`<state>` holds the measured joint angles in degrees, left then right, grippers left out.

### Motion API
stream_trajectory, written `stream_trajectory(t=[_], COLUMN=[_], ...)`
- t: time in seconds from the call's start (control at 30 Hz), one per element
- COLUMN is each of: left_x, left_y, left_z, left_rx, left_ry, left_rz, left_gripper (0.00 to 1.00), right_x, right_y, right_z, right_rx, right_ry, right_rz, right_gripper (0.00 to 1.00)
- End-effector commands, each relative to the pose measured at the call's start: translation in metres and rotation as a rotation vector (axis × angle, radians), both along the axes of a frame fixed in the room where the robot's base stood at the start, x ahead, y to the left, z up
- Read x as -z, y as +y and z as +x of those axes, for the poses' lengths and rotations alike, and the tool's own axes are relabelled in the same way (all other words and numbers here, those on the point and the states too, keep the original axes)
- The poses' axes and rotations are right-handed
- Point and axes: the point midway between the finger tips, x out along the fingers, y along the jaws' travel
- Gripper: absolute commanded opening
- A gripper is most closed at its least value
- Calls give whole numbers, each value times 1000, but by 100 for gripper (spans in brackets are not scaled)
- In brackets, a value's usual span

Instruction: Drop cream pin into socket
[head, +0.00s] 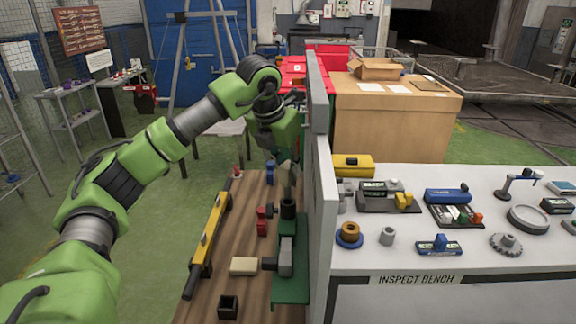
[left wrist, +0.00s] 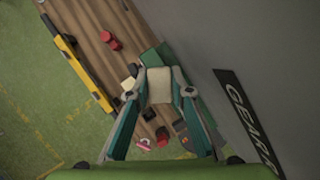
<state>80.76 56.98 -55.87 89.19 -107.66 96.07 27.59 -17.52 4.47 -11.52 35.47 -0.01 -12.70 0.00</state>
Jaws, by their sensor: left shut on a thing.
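My left gripper (head: 286,172) is shut on the cream pin (left wrist: 160,84), which shows as a pale block between the teal fingers in the left wrist view. In the head view the pin (head: 284,174) is small and partly covered by the fingers. It is held above the far part of the wooden bench. Below it stands a dark upright cylinder (head: 288,208) by a green fixture (head: 290,291). A black open-topped square block (head: 228,306), which looks like a socket, sits at the near end of the bench. I cannot tell for certain which is the socket. My right gripper is not in view.
A grey upright panel (head: 322,190) borders the bench on the right. A yellow bar (head: 208,238) lies along its left edge. A cream block (head: 244,266) and a red part (head: 262,221) lie between. The inspect bench (head: 450,258) beyond the panel holds several parts.

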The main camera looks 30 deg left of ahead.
Motion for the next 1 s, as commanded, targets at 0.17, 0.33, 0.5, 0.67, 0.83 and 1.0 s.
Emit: stream_trajectory(t=[0.17,0.33,0.5,0.67,0.83,1.0], left_x=[-1,-1,-1,-1,-1,-1], left_y=[0,0,0,0,0,0], left_z=[0,-1,-1,-1,0,0], left_rx=[0,0,0,0,0,0], left_ry=[-1,-1,-1,-1,-1,-1], left_rz=[0,0,0,0,-1,0], left_gripper=[0,0,0,0,0,0], right_x=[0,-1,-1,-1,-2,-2], right_y=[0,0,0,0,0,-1], right_z=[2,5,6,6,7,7], right_rx=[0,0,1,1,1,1], right_ry=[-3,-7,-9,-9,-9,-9], right_rz=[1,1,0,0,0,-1], right_gripper=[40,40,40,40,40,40])
